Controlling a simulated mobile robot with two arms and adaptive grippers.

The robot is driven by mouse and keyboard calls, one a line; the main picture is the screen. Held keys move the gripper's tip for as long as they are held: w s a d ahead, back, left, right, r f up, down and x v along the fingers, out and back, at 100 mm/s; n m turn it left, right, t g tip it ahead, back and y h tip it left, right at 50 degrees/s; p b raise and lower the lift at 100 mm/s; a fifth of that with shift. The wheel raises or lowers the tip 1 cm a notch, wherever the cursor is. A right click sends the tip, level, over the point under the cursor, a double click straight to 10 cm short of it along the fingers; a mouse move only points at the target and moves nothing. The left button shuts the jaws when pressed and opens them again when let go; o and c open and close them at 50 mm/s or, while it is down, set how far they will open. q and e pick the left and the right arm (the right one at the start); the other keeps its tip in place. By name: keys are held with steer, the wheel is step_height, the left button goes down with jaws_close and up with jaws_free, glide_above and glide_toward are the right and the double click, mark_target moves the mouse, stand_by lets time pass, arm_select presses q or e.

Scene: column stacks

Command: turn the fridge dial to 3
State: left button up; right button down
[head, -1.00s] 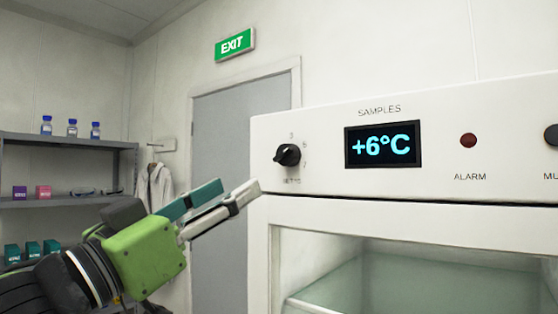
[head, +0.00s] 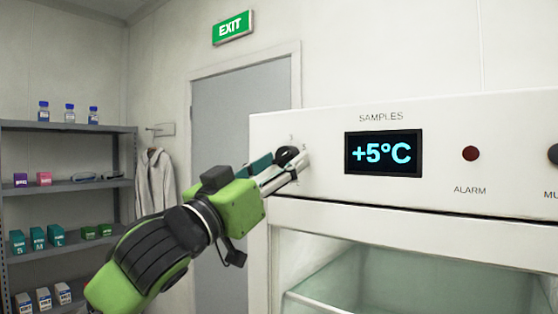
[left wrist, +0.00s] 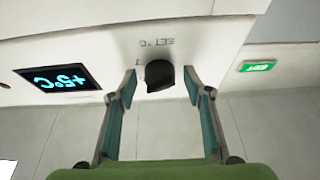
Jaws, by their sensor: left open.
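The black fridge dial (head: 287,155) sits on the white fridge panel (head: 320,178), left of the display (head: 383,152), which reads +5°C. My left gripper (head: 288,165) is at the dial in the head view and partly covers it and its markings. In the left wrist view the dial (left wrist: 159,75) stands between the two fingertips of my open left gripper (left wrist: 164,85), with a visible gap on each side. The display (left wrist: 58,84) appears upside down there. The number that the dial points at cannot be read. My right gripper is not in view.
A dark red alarm lamp (head: 470,153) and another dark knob (head: 553,153) are on the panel further right. The glass fridge door (head: 400,280) is below. A shelf (head: 70,127) with bottles and boxes, a hanging coat and a grey door (head: 215,110) stand behind.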

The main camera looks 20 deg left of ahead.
arm_select(q)
steer(key=c, duration=1.1)
